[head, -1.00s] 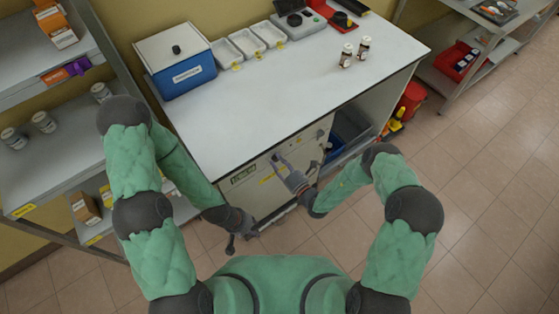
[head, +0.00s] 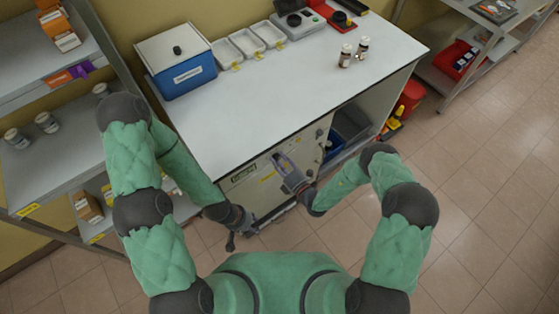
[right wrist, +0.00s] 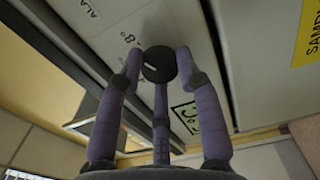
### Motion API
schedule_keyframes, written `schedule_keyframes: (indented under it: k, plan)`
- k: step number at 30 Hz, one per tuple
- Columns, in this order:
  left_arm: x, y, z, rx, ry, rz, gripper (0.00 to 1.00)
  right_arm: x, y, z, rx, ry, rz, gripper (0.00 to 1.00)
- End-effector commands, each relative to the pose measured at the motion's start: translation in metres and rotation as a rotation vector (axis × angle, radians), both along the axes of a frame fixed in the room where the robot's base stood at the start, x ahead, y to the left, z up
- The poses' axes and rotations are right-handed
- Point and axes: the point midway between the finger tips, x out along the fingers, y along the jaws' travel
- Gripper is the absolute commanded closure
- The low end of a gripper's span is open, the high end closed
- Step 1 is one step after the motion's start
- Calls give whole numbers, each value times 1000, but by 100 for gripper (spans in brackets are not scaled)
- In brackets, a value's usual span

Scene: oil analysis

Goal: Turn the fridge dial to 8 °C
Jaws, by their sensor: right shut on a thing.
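The fridge dial (right wrist: 158,64) is a round black knob with a short white mark, on the pale fridge front in the right wrist view. A printed 8 °C marking (right wrist: 128,40) lies up and left of it. My right gripper (right wrist: 155,70) has its purple fingers around the dial and is shut on it. In the head view my right gripper (head: 281,160) is at the fridge front (head: 245,192) and hides the dial there. My left gripper (head: 232,240) hangs low by the fridge's left corner, apart from the dial; its finger opening is too small to tell.
The white worktop (head: 260,100) above the fridge holds a blue box (head: 185,80), trays and two small bottles (head: 346,55). A grey shelf (head: 50,180) stands close to my left arm. Open floor (head: 490,220) lies to the right.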

Motion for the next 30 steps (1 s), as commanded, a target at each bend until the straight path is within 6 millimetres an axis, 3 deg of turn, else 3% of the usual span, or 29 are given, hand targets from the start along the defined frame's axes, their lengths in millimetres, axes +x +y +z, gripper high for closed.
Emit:
schedule_keyframes:
  k: [22,23,25,30]
  plan:
    - [0,0,1,0,0,0,60,-6,4,-3,75,66,9,97]
    - [0,0,1,0,0,0,60,-6,4,-4,75,66,9,62]
    - [0,0,1,0,0,0,60,-5,4,-3,74,65,9,42]
    - [0,0,1,0,0,0,60,-3,3,-2,73,60,7,40]
